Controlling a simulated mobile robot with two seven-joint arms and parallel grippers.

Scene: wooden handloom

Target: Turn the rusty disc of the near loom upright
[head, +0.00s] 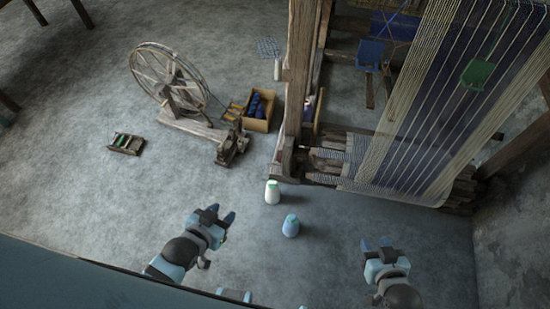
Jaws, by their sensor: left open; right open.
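The near loom (298,75) stands right of centre, with a thick wooden upright post and striped warp threads (425,110) stretched to its right. A narrow, brownish round-edged part (319,114) shows beside the post, seen nearly edge-on; I cannot tell for sure whether it is the rusty disc. My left gripper (221,216) is open and empty at the bottom left of centre, apart from the loom. My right gripper (376,244) is open and empty at the lower right, below the loom's threads and touching nothing that I can see.
A white cone (272,192) and a blue cone (291,226) stand on the floor between my grippers and the loom. A spinning wheel (168,76), a box with dark spools (260,110) and a small wooden frame (126,144) are at left. The floor at left is mostly clear.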

